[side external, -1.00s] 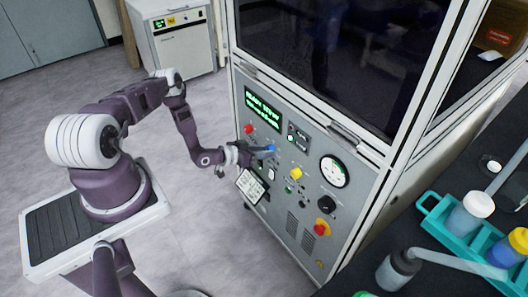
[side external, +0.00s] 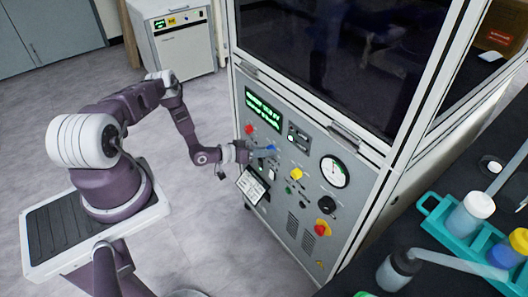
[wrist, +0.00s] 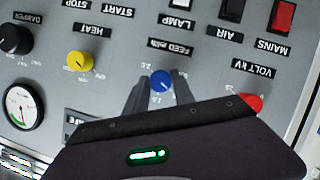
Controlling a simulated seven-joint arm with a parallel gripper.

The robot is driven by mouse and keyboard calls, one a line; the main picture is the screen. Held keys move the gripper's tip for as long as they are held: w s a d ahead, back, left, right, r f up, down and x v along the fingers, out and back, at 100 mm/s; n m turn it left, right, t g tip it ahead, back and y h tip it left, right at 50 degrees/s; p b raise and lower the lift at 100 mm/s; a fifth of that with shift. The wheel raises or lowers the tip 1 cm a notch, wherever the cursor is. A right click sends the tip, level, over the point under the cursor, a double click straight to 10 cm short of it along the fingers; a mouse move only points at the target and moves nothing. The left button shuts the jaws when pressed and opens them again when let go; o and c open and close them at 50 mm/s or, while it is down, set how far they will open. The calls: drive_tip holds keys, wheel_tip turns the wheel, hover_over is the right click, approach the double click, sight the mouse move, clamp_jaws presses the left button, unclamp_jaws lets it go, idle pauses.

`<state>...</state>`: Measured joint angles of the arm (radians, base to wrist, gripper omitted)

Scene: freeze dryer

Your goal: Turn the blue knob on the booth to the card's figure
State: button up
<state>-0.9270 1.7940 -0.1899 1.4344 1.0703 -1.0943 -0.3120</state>
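The blue knob (wrist: 161,80) sits on the booth's grey panel, with small scale marks around it and a label reading like "FEED" above it in the wrist view. In the side view the blue knob (side external: 271,148) is partly hidden by my gripper (side external: 263,151). In the wrist view my gripper (wrist: 160,88) has one finger on each side of the knob, close against it, and looks shut on it. A white card (side external: 252,186) with dark print is on the panel below left of the knob; its figure is too small to read.
A yellow knob (wrist: 79,62), a red knob (wrist: 250,103), a black damper knob (wrist: 15,39) and a round gauge (wrist: 22,107) share the panel. A green-lit display (side external: 263,110) is above. A dark bench with a teal bottle rack (side external: 432,212) stands at right.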

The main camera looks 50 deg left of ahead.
drive_tip(key=o, duration=0.4)
drive_tip(key=shift+o, duration=0.2)
drive_tip(key=shift+s, duration=0.1)
